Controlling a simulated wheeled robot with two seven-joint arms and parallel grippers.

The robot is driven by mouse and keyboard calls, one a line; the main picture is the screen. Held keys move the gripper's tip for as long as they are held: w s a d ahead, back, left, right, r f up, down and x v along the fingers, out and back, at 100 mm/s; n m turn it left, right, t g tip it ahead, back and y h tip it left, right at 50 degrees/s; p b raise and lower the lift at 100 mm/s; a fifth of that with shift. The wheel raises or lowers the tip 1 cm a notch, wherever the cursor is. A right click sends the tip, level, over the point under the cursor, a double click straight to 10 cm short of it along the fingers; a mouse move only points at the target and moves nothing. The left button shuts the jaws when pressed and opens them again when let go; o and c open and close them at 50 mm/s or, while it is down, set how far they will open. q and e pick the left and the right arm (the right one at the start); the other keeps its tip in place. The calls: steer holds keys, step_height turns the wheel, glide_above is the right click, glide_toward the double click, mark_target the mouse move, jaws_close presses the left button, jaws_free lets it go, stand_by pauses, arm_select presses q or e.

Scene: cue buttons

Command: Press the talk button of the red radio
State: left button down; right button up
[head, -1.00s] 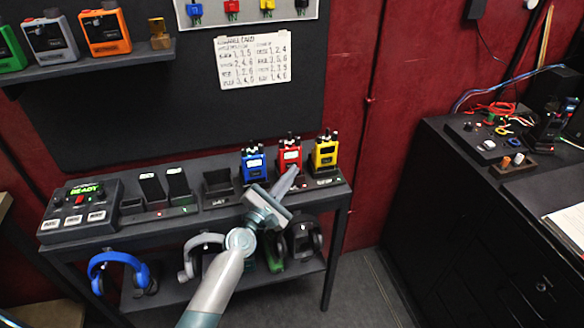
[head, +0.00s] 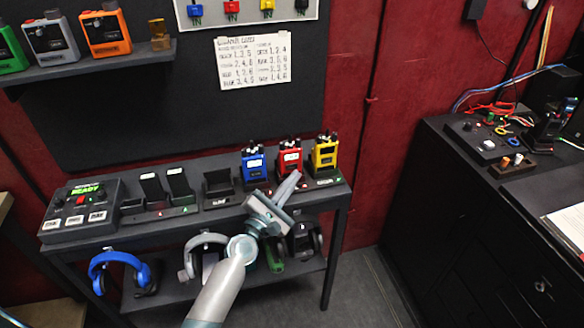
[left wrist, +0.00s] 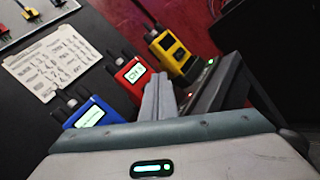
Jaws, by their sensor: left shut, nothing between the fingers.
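The red radio (head: 289,158) stands upright in the rack on the shelf table, between the blue radio (head: 253,163) and the yellow radio (head: 325,152). In the left wrist view the red radio (left wrist: 133,76) shows its lit screen, and its lower part is hidden behind my fingers. My left gripper (head: 291,181) is shut and empty, with its fingertips just in front of the red radio's lower part. The fingers also show in the left wrist view (left wrist: 158,97). I cannot tell whether they touch the radio. The talk button is not clearly visible. My right gripper is not in view.
A console (head: 82,208) with a green READY display sits at the table's left end. Empty charging cradles (head: 218,187) stand left of the blue radio. Headphones (head: 122,270) hang below. A black cabinet (head: 450,200) stands at the right.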

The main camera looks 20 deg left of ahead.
arm_select(q)
steer(key=s+d, duration=0.1)
steer(key=s, duration=0.1)
steer(key=s+d+p, duration=0.1)
steer(key=s, duration=0.1)
steer(key=shift+d, duration=0.35)
stand_by(0.8)
